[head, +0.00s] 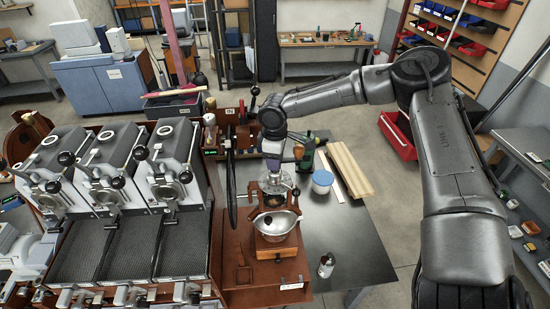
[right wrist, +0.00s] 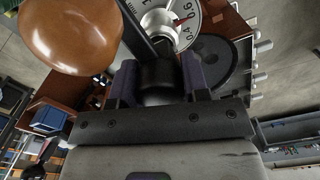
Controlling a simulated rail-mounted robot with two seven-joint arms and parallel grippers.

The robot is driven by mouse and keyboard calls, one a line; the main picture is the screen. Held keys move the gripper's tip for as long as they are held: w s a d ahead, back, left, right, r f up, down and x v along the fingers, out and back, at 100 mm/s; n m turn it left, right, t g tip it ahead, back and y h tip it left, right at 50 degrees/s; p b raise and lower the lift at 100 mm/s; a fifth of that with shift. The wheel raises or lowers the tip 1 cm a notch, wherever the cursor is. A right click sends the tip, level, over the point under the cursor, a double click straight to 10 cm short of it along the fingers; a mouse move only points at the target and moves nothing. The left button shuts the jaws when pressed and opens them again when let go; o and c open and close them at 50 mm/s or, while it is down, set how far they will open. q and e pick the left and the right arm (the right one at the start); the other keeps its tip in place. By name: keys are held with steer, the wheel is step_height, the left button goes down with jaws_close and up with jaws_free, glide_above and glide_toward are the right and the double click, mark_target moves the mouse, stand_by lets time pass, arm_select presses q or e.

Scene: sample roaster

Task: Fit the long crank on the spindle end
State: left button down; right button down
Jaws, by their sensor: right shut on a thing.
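My right gripper (head: 274,168) is low over the sample roaster, in front of the black wheel (head: 231,185). In the right wrist view its two dark jaws (right wrist: 158,82) are closed on a black part, which I take to be the long crank (right wrist: 158,78). A dark bar runs up from the jaws, and a large brown rounded knob (right wrist: 70,35) shows close at upper left; I cannot tell whether they join. A silvery round piece (right wrist: 160,24) lies just beyond the jaws, before a numbered dial (right wrist: 186,18). I cannot make out the spindle end clearly. My left gripper is not in view.
A metal bowl (head: 277,224) sits in front of the gripper on the brown base. A blue-lidded tub (head: 322,181), green bottle (head: 308,155), wooden strips (head: 349,170) and small bottle (head: 326,265) stand on the dark table (head: 345,240). Its right part is clear. Three grey machines stand left.

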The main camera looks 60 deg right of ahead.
steer(key=shift+f+b, duration=0.55)
steer(key=shift+f, duration=0.2)
steer(key=c, duration=0.8)
jaws_free()
steer(key=shift+o, duration=1.4)
steer(key=shift+r, duration=0.1)
step_height(320, 180, up, 12)
steer(key=shift+r+b, duration=0.1)
steer(key=shift+b, duration=0.9)
steer(key=shift+r, duration=0.75)
